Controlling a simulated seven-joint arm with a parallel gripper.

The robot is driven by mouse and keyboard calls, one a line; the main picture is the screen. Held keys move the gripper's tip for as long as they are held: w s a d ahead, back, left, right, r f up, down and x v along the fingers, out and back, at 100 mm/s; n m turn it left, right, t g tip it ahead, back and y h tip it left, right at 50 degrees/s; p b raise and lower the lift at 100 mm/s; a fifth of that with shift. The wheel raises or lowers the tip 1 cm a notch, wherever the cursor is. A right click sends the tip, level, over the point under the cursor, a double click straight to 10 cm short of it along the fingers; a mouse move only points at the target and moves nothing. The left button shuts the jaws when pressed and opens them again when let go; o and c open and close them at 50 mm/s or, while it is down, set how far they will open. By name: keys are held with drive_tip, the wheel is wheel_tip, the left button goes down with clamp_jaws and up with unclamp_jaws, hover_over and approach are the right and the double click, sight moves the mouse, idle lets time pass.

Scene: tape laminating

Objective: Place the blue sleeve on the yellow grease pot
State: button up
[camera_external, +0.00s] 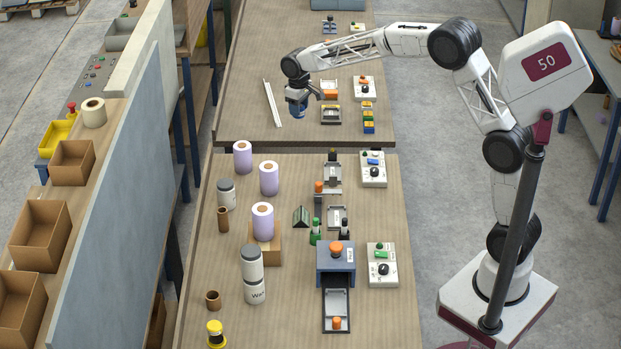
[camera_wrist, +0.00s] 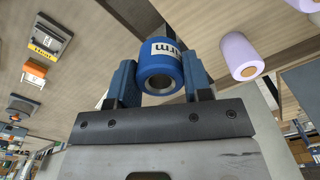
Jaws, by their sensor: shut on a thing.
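The blue sleeve (camera_wrist: 160,72) is a short, thick hollow cylinder with a white printed label. My gripper (camera_wrist: 161,84) is shut on it, one blue finger on each side, and its open end faces the wrist camera. In the external view, my gripper (camera_external: 299,98) holds the sleeve (camera_external: 298,110) in the air over the near left part of the far table. The yellow grease pot (camera_external: 215,332) is a small yellow cylinder with a dark band. It stands at the front left of the near table, far from my gripper, close to the picture's bottom edge.
Lilac rolls (camera_external: 263,222), grey-and-white canisters (camera_external: 251,263) and brown rings (camera_external: 213,300) stand on the near table's left half. A blue press (camera_external: 336,262) and control boxes (camera_external: 382,265) fill its right. A grey partition (camera_external: 125,190) rises left. A gap separates the tables.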

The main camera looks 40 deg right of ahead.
drive_tip(key=s+d+m, duration=0.1)
drive_tip(key=d+m, duration=0.1)
drive_tip(key=d, duration=0.4)
drive_tip(key=s+a+n, duration=0.1)
drive_tip(key=s+a, duration=0.4)
drive_tip(key=a, duration=0.3)
drive_tip(key=s+a+f+n, duration=0.1)
drive_tip(key=s+a, duration=0.5)
drive_tip(key=a, duration=0.2)
drive_tip(key=s+a+n, duration=0.2)
drive_tip(key=s+a, duration=0.3)
drive_tip(key=a, duration=0.4)
drive_tip(key=s+a+f+n, duration=0.2)
drive_tip(key=s+a+f, duration=0.1)
drive_tip(key=s+a, duration=0.75)
drive_tip(key=s+a+f+n, duration=0.2)
drive_tip(key=s+a+n, duration=0.1)
drive_tip(key=s+a, duration=0.75)
drive_tip(key=s+a+f+n, duration=0.2)
drive_tip(key=s+a+f, duration=0.1)
drive_tip(key=s+a, duration=0.75)
drive_tip(key=s+a+r+n, duration=0.2)
drive_tip(key=a, duration=0.4)
drive_tip(key=s+a+r+n, duration=0.2)
drive_tip(key=a, duration=0.4)
drive_tip(key=shift+s+a+n, duration=0.2)
drive_tip(key=shift+s+n, duration=0.15)
drive_tip(key=shift+n, duration=0.05)
hover_over(210, 331)
drive_tip(key=shift+f, duration=0.65)
